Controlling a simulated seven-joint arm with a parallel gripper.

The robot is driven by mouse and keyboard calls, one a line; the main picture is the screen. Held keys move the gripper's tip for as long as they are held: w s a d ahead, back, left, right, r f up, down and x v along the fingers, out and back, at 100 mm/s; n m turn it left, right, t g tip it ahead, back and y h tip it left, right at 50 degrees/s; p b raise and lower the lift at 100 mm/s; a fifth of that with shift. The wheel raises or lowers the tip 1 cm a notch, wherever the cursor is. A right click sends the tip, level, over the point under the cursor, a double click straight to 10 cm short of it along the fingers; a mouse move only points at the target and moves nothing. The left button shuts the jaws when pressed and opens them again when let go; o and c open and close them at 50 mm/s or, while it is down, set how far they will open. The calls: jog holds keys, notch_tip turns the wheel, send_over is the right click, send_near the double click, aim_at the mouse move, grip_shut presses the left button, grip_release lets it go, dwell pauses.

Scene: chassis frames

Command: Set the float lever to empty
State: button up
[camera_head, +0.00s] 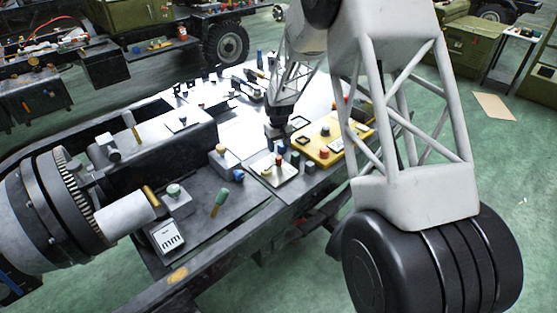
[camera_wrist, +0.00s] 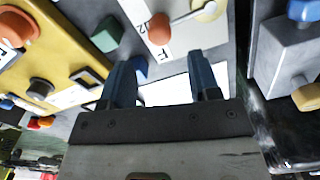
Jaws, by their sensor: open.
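The float lever (camera_wrist: 190,14) is a thin pale rod with an orange-red knob (camera_wrist: 159,28), at the top of the wrist view. It runs from a pale yellow round pivot (camera_wrist: 208,8) over a white plate (camera_wrist: 182,46) marked "1/2" and "F". The knob lies beside these two marks; no empty mark shows. In the head view a small light plate with knobs (camera_head: 286,181) sits in front of my gripper (camera_head: 279,128). In the wrist view my gripper (camera_wrist: 162,84) is open, its two dark blue fingers apart with nothing between them, below the knob in the picture.
A yellow panel (camera_head: 325,151) with buttons lies right of my gripper and fills the left of the wrist view (camera_wrist: 62,48). A green knob (camera_wrist: 106,34) stands between it and the lever plate. A grey box (camera_wrist: 286,55) with blue and tan knobs is at right.

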aim_at(278, 157)
jog(key=shift+f, duration=3.9)
grip_shut()
